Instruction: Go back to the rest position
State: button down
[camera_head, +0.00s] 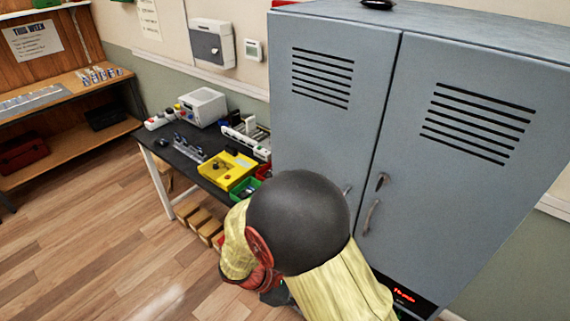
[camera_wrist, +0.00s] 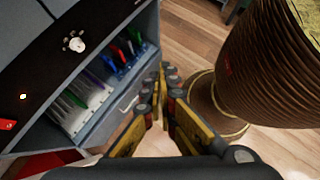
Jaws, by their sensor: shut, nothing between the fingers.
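My gripper (camera_wrist: 164,78) shows in the wrist view with its yellow-and-dark fingers converging at the tips. It is shut and empty, pointing down over the wood floor beside a grey-blue unit (camera_wrist: 128,116). In the head view my arm hides most of the gripper, low in the middle, in front of the grey locker (camera_head: 450,190). The fingertips are apart from the unit as far as I can tell, but the gap is hard to judge.
A dark workbench (camera_head: 185,150) stands left of the locker, with a yellow tray (camera_head: 228,170) and a grey-white device (camera_head: 203,106) on it. Wooden boxes (camera_head: 198,219) lie below. A wooden shelf (camera_head: 60,150) stands far left. The floor (camera_head: 95,235) at left is clear.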

jog(key=s+d+r+m+t+y, duration=0.2)
jog(key=r+m, duration=0.4)
jog(key=r, duration=0.3)
jog(key=s+d+r+m+t+y, duration=0.2)
jog(key=s+d+r+m+y, duration=0.2)
jog(key=r, duration=0.6)
jog(key=s+d+r+m+t+y, duration=0.2)
jog(key=d+r+m, duration=0.3)
jog(key=r+m, duration=0.3)
jog(key=shift+s+d+r+y, duration=0.3)
jog(key=shift+s+r+y, duration=0.35)
jog(key=shift+r, duration=0.2)
